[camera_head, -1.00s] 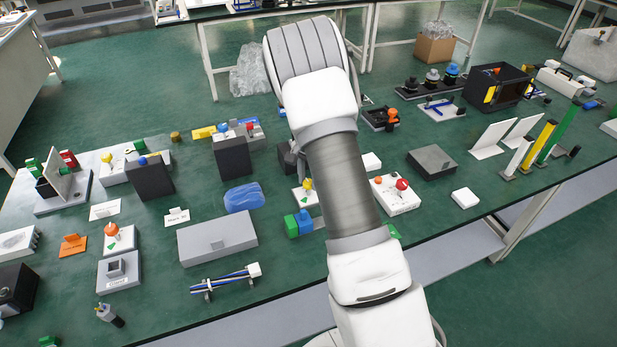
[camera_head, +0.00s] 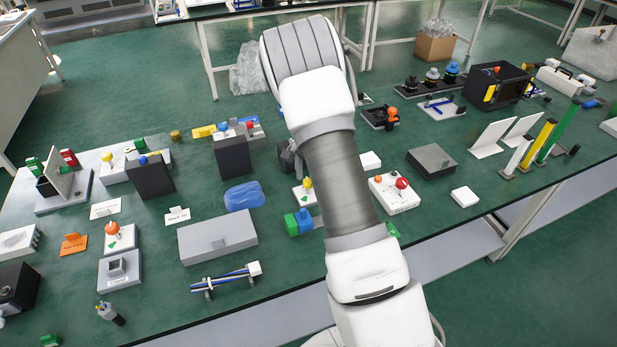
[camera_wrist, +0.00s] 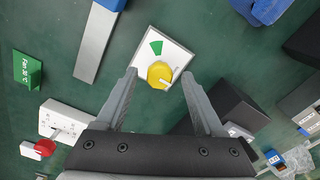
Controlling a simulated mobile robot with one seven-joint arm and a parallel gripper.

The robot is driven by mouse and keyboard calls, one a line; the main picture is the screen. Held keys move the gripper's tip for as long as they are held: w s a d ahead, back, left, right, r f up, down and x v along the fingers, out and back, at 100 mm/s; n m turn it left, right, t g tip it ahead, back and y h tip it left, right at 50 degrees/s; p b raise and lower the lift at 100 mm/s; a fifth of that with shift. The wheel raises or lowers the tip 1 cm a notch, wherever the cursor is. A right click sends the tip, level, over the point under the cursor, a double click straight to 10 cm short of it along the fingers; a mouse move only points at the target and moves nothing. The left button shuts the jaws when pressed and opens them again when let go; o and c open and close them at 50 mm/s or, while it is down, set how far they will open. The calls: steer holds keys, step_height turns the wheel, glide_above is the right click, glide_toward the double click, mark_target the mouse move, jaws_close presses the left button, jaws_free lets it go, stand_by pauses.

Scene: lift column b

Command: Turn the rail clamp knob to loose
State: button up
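A yellow knob (camera_wrist: 160,74) with a white pointer line sits on a white plate (camera_wrist: 178,49) marked with a green wedge. It appears to be the clamp knob; no readable label shows. The pointer does not line up with the green wedge. In the head view the yellow knob (camera_head: 307,184) is just left of my arm. My gripper (camera_wrist: 160,80) is open in the wrist view, one finger on each side of the knob in the picture. The gap along the view direction cannot be told.
A white box with a red button (camera_wrist: 45,147) lies to the left in the wrist view. A dark block (camera_wrist: 228,105) stands close right of the fingers. A grey bar (camera_wrist: 96,42) and a blue part (camera_wrist: 268,10) lie beyond the plate.

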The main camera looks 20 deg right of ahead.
step_height(320, 180, up, 17)
steer(key=p, duration=0.1)
steer(key=shift+r+p, duration=0.2)
steer(key=shift+p, duration=0.15)
stand_by(0.6)
steer(key=s+a+r+n+t+p, duration=0.1)
steer(key=s+a+r+n, duration=0.2)
steer(key=s+r, duration=0.4)
steer(key=s+a+r+n+t, duration=0.2)
steer(key=s+a+r+n, duration=0.15)
steer(key=s+r, duration=0.3)
steer(key=s+a+r+n+t, duration=0.1)
steer(key=s+a+n, duration=0.1)
steer(key=s, duration=0.6)
steer(key=s+a+r+n+t+p, duration=0.1)
steer(key=s+n, duration=0.3)
steer(key=s, duration=0.4)
steer(key=shift+s+a+t, duration=0.3)
steer(key=shift+s+a, duration=0.1)
steer(key=shift+a, duration=0.45)
